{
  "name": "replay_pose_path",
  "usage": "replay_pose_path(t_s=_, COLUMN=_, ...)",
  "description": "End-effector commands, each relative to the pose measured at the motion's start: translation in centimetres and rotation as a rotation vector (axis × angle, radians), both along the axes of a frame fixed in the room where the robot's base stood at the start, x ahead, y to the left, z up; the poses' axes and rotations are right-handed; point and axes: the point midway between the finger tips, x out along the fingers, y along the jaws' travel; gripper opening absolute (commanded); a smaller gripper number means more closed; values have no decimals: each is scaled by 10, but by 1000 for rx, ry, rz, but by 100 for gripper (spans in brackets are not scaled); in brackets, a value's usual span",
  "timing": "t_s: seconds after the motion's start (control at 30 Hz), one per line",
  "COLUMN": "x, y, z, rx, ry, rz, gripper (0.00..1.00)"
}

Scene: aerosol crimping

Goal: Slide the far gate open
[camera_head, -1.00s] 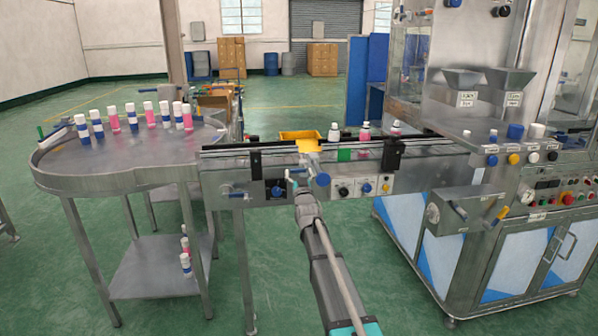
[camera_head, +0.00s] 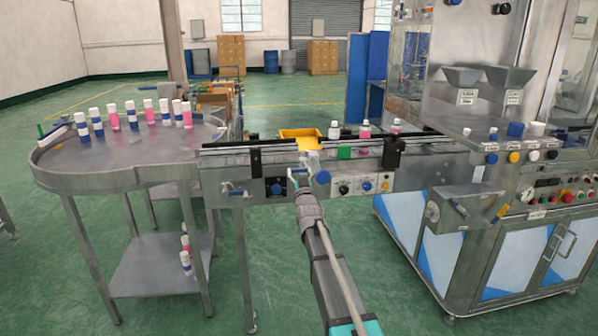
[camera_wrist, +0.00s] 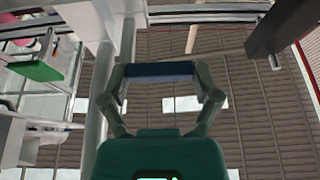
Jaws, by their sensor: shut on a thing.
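My gripper (camera_wrist: 161,72) in the wrist view has its two fingers at the ends of a dark blue bar (camera_wrist: 160,69) and is shut on it. I cannot tell whether this bar belongs to a gate. In the head view my arm reaches up to the conveyor (camera_head: 225,172), and its end is small and unclear beside a blue round knob (camera_head: 322,178). Two dark upright brackets stand on the conveyor, one at the left (camera_head: 255,158) and one at the right (camera_head: 392,154). Which part is the far gate is not clear.
Several pink and blue capped bottles stand on the round table (camera_head: 95,183) at left. More bottles (camera_head: 364,131) and a green block (camera_head: 344,153) are between the brackets. A yellow bin (camera_head: 300,134) is behind. The filling machine (camera_head: 455,255) stands at right.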

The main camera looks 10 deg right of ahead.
Motion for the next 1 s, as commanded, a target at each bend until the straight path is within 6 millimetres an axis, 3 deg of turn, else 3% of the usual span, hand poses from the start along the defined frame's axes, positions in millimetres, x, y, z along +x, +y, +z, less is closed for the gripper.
replay_pose_path(t_s=0.03, x=-13, y=0, z=0, rx=1, ry=-2, rz=0, gripper=19)
replay_pose_path(t_s=0.23, x=-41, y=0, z=0, rx=1, ry=-3, rz=0, gripper=19)
replay_pose_path(t_s=0.6, x=-44, y=0, z=0, rx=1, ry=-3, rz=0, gripper=19)
replay_pose_path(t_s=0.63, x=-44, y=0, z=0, rx=1, ry=-3, rz=0, gripper=83)
replay_pose_path(t_s=0.73, x=-44, y=0, z=0, rx=1, ry=-2, rz=0, gripper=100)
replay_pose_path(t_s=1.0, x=-44, y=0, z=0, rx=1, ry=-2, rz=0, gripper=100)
